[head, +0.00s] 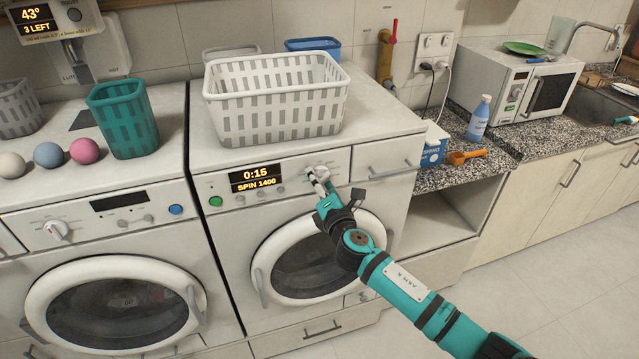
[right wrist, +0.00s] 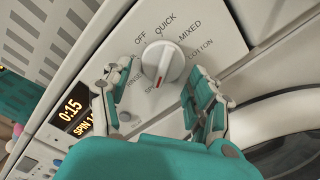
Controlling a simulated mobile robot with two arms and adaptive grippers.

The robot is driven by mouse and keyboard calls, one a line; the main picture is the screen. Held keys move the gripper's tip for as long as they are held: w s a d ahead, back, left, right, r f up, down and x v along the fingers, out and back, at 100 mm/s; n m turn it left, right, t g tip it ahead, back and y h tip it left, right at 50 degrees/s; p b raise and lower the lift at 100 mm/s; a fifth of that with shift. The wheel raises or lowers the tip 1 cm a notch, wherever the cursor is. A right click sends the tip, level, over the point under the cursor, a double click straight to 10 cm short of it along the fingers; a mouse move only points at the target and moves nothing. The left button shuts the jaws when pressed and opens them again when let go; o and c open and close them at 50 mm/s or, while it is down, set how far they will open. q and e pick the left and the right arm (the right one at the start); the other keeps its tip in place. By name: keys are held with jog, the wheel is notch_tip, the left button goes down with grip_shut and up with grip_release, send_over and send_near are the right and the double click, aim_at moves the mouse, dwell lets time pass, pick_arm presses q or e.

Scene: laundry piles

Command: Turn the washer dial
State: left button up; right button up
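The washer dial (right wrist: 163,63) is a white round knob with a raised grip and a red mark, on the panel of the right-hand washer (head: 215,180). The red mark points down toward the SPIN label. OFF, QUICK, MIXED and COTTON are printed around it. The display (head: 256,179) reads 0:15 and SPIN 1400. My right gripper (head: 320,186) is at the dial and partly covers it in the head view. In the right wrist view its two fingers (right wrist: 163,92) are spread on either side of the dial, with gaps showing. My left gripper is not in view.
A white basket (head: 275,125) stands on this washer. A second washer (head: 115,270) with a teal basket (head: 125,120) and balls is at left. A drawer handle (head: 390,172) is right of the dial. A microwave (head: 510,85) sits on the counter at right.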

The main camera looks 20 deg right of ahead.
jog(key=s, duration=1.2)
jog(key=shift+d, duration=0.2)
jog(key=shift+f, duration=0.15)
jog(key=s+d+f+m+g+h+b, duration=0.1)
jog(key=s+d+f+m+g, duration=0.15)
jog(key=f, duration=0.85)
jog(key=s+d+f+m+g, duration=0.1)
jog(key=d+f+m+g, duration=0.15)
jog(key=f, duration=0.95)
jog(key=s+d+f+m+g, duration=0.1)
jog(key=s+f+m+g, duration=0.15)
jog(key=s+f, duration=0.4)
jog(key=s+d+f+m+g, duration=0.1)
jog(key=s+f+m+g, duration=0.15)
jog(key=f, duration=0.75)
jog(key=s+a+f+m+g, duration=0.1)
jog(key=s+f+m, duration=0.3)
jog(key=s, duration=0.8)
jog(key=s+a+f+m+g+b, duration=0.1)
jog(key=s+f+m+g, duration=0.2)
jog(key=s+f, duration=0.6)
jog(key=s+f+m+g+b, duration=0.1)
jog(key=s+f+m+g, duration=0.2)
jog(key=s, duration=1.2)
notch_tip(320, 180, down, 4)
jog(key=shift+a+r+m, duration=0.2)
jog(key=shift+a+m, duration=0.2)
jog(key=shift+m, duration=0.7)
